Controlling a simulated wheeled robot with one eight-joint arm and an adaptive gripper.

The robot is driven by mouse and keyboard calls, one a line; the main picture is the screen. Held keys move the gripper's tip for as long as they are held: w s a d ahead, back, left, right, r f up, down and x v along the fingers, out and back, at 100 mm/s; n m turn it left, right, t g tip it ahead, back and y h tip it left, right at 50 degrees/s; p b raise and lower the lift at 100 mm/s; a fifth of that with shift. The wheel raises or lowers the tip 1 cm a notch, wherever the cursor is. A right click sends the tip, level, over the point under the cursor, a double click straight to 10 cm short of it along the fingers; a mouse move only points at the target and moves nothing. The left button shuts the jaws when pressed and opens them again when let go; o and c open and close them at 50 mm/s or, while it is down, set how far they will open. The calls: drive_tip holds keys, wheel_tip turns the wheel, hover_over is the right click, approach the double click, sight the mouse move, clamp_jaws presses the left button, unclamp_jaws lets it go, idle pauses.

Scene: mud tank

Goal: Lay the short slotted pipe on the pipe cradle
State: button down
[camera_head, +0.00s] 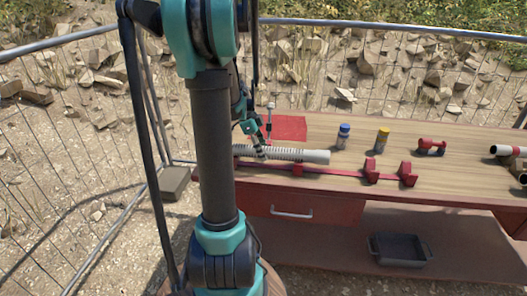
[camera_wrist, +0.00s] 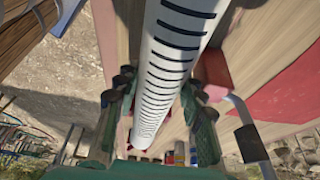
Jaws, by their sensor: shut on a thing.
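The short slotted pipe (camera_head: 300,155) is pale, with dark slots along most of its length and a plain right end. My gripper (camera_head: 262,152) is shut on it near its left part. In the wrist view the pipe (camera_wrist: 165,75) runs lengthwise between my fingers (camera_wrist: 158,115). A red rail with upright red blocks, which looks like the pipe cradle (camera_head: 371,170), stands along the table's front edge. In the head view the pipe lies almost parallel to the rail, over its left part. Whether it touches a block there is hidden.
The wooden table (camera_head: 455,180) also bears a blue-capped jar (camera_head: 343,137), a yellow-capped jar (camera_head: 382,140), a red dumbbell-shaped object (camera_head: 431,147) and a red mat (camera_head: 288,128). Other pipes (camera_head: 505,150) lie at the right. A grey bin (camera_head: 400,250) sits below. Wire fencing encloses the area.

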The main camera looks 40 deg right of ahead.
drive_tip(key=shift+f, duration=0.5)
drive_tip(key=c, duration=0.8)
unclamp_jaws()
drive_tip(key=shift+c, duration=0.2)
drive_tip(key=shift+r, duration=0.1)
